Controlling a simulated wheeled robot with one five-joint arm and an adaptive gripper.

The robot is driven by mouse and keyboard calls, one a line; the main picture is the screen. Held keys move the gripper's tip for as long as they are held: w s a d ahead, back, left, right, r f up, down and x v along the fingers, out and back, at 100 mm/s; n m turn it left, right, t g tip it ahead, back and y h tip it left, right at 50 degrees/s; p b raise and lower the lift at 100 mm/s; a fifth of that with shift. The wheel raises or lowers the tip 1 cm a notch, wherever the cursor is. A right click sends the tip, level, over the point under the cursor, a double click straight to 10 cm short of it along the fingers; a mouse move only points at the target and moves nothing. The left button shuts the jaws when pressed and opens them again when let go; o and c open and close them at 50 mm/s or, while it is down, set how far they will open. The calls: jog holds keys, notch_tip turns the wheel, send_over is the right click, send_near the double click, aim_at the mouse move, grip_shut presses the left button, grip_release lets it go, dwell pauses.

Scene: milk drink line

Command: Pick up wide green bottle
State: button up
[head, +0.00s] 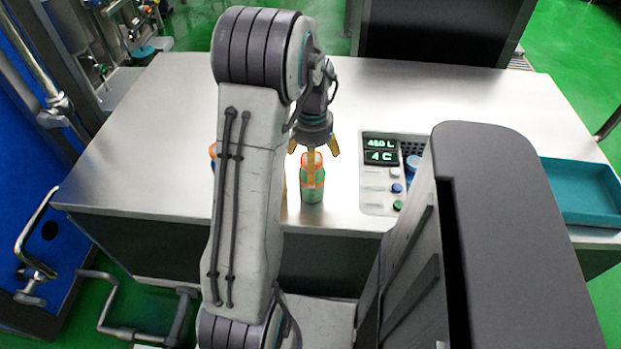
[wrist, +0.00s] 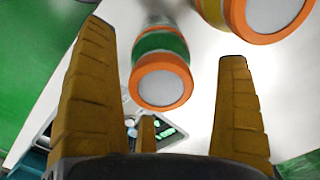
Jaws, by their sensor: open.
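The wide green bottle (head: 312,194) stands upright on the metal table, with an orange cap and orange band. My gripper (head: 313,150) is open and points down over it, with one finger in front of the bottle's upper part. In the wrist view the green bottle (wrist: 158,42) shows its orange-rimmed, pale round top between the spread fingers. I cannot tell from these views whether any finger touches it.
A second bottle with an orange rim (wrist: 270,38) stands close by in the wrist view. A blue and orange item (head: 212,152) is mostly hidden behind my arm. A display panel (head: 380,180) and a teal tray (head: 585,190) lie to the right.

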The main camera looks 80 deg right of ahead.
jog(key=shift+f, duration=1.85)
jog(key=shift+c, duration=0.2)
jog(key=shift+d, duration=0.1)
jog(key=c, duration=1.3)
jog(key=shift+r, duration=0.1)
jog(key=shift+r, duration=0.7)
jog(key=r, duration=0.3)
jog(key=shift+s+d, duration=0.1)
jog(key=shift+s, duration=0.15)
jog(key=shift+s+d+r+p, duration=0.3)
jog(key=shift+s+d+r, duration=0.25)
jog(key=shift+s+r, duration=0.9)
jog(key=shift+s+d+r+p, duration=0.25)
jog(key=shift+s+d+r, duration=0.4)
jog(key=shift+s, duration=1.4)
jog(key=shift+s+d+r+p, duration=0.4)
jog(key=shift+s+r, duration=0.75)
jog(key=shift+s, duration=0.6)
